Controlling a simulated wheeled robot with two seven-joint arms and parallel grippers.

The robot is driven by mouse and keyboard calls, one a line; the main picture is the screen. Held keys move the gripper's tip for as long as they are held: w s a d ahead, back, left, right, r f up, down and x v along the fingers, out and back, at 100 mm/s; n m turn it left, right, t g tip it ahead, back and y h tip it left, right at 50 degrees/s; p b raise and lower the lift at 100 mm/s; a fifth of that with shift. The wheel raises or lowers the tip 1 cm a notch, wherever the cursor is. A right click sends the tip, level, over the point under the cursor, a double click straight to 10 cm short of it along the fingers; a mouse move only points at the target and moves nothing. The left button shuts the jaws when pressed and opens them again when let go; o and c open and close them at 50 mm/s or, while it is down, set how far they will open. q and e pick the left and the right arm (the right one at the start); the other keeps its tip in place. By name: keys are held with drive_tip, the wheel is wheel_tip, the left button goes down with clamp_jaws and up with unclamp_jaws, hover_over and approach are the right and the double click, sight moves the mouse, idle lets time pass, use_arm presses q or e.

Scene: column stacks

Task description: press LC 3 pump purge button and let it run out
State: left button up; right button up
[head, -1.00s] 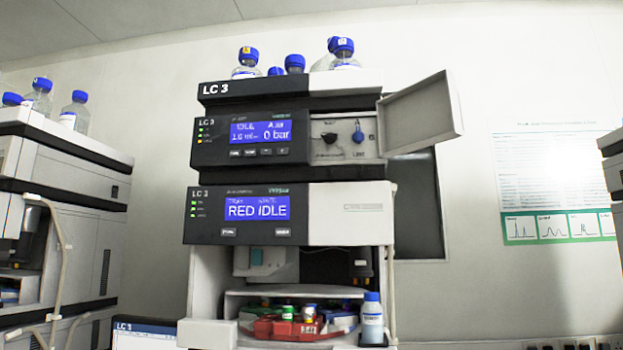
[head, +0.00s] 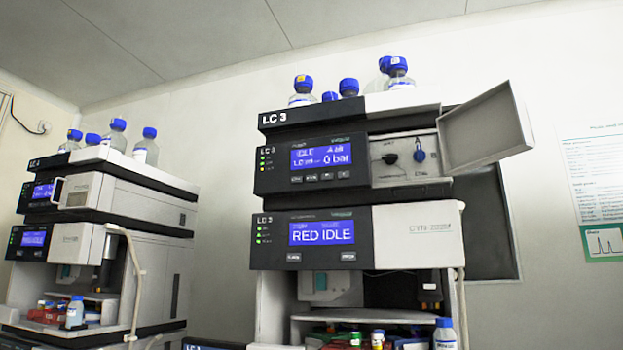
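The LC 3 stack (head: 350,115) stands right of centre in the head view. Its pump module (head: 287,164) has a blue display (head: 321,157) that seems to read IDLE and 0 bar. A row of small buttons (head: 318,177) sits under that display; their labels are too small to read. The pump's door (head: 487,125) is swung open to the right, baring a black knob (head: 390,158) and a blue knob (head: 419,155). Neither of my grippers shows.
Bottles with blue caps (head: 397,75) stand on top of the stack. A vial tray area (head: 375,337) and a bottle (head: 445,335) are in the lower bay. Another stack (head: 120,215) stands at the left. A poster (head: 595,190) hangs at the right.

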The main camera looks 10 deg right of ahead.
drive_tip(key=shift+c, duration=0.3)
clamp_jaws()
